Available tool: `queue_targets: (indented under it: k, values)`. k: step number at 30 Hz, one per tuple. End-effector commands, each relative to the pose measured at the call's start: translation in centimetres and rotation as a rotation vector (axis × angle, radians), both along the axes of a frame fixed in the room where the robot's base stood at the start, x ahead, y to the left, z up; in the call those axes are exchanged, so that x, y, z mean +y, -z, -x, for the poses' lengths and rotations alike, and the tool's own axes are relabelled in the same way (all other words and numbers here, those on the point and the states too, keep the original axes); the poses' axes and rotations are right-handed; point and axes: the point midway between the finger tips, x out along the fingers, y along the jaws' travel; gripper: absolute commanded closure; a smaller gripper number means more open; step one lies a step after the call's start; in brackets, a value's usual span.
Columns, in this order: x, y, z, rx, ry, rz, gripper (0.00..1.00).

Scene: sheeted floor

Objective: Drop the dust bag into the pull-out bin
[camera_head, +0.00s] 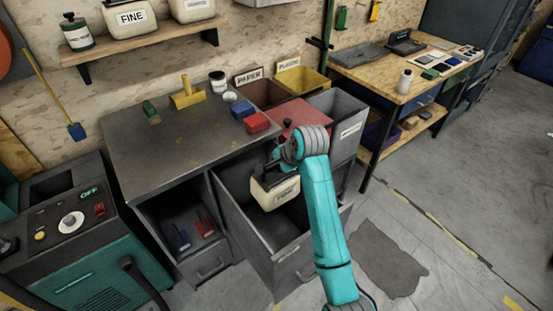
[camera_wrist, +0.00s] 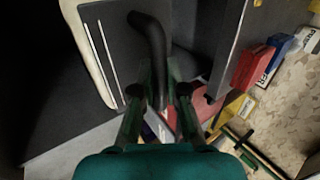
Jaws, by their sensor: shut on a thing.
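The dust bag (camera_head: 274,194) is cream with a black top and a small label too small to read. It hangs from my gripper (camera_head: 277,168) over the opening of the pull-out bin (camera_head: 243,236), a dark grey drawer pulled out from under the bench. My gripper is shut on the bag's black top part. In the wrist view, the gripper's green fingers (camera_wrist: 160,90) are beside the black curved handle (camera_wrist: 150,40), and the cream bag (camera_wrist: 88,45) is at the upper left. My arm hides part of the bin's right side.
A teal machine (camera_head: 85,255) stands at the left. The floor at right (camera_head: 450,200) is clear.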

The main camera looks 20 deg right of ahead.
Motion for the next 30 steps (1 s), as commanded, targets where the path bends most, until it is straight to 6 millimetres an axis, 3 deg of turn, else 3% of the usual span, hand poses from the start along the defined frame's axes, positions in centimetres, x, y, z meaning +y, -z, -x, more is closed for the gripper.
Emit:
queue_targets:
  k: [6,15,16,19,30]
  values:
    - [0.0,1.12,0.01,0.0,0.0,0.0,1.0]
    - [0.0,1.21,-0.01,-0.001,-0.001,0.0,1.0]
    - [-0.01,1.21,-0.01,-0.001,0.0,0.0,0.8]
    - [0.0,1.21,-0.01,-0.001,-0.001,0.0,0.58]
    - [-0.08,0.93,0.21,0.001,0.0,0.0,0.58]
